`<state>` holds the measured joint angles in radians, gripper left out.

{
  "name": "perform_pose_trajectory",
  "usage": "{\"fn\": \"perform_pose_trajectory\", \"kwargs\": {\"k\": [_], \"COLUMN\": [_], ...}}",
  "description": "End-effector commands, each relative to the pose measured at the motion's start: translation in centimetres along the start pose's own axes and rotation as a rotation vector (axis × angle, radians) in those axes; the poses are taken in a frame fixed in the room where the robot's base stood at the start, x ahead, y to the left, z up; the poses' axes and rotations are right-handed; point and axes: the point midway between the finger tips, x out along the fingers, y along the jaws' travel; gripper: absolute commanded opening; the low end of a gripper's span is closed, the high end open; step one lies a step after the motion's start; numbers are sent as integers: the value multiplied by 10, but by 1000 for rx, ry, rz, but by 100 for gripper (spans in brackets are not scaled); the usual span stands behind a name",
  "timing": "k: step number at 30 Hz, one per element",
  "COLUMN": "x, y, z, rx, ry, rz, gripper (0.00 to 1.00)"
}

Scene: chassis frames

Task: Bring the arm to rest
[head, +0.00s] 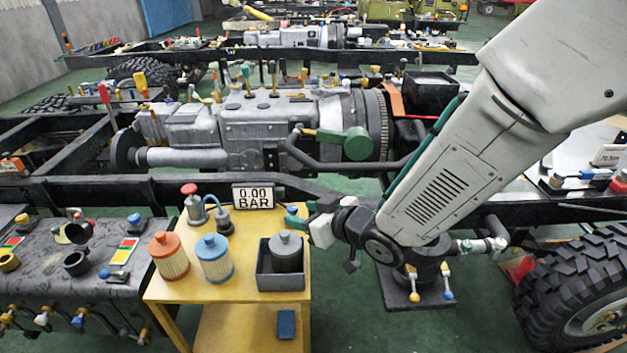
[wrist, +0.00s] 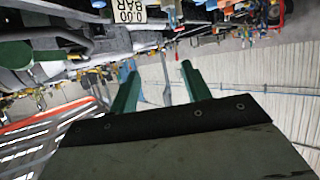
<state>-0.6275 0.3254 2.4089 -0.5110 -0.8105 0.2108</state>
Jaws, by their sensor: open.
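My arm reaches in from the upper right of the head view, its wrist joint low in the middle. My gripper (head: 304,218) points left there, near the right edge of a yellow cart; its small fingers are hard to make out. In the wrist view my gripper (wrist: 158,80) shows two green fingers spread apart with nothing between them. It is open and empty.
The yellow cart (head: 240,311) holds an orange filter (head: 168,256), a blue filter (head: 213,258) and a grey filter in a dark tray (head: 281,280). A "0.00 BAR" display (head: 259,197) stands behind. An engine (head: 265,130) and a tyre (head: 575,285) flank my arm.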

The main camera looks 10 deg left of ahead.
Motion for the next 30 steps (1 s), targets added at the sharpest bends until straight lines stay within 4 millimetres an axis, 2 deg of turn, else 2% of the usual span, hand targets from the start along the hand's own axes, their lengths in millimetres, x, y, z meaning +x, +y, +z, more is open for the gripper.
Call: {"fn": "perform_pose_trajectory", "kwargs": {"k": [4,7,9,11,14,16,20,21,24,30], "x": [0,-6,-18,-38,-85,-125,-208,-233,-291,-387], "y": [3,11,19,30,52,65,75,74,66,32], "z": [12,43,67,80,92,94,92,90,84,68], "rx": [-10,-7,1,15,66,121,257,303,425,657], "ry": [-59,-204,-343,-459,-638,-752,-939,-985,-1080,-1164], "rz": [15,59,104,155,249,311,404,424,459,492], "gripper": [48,48,48,48,48,48,48,48,48,48]}}
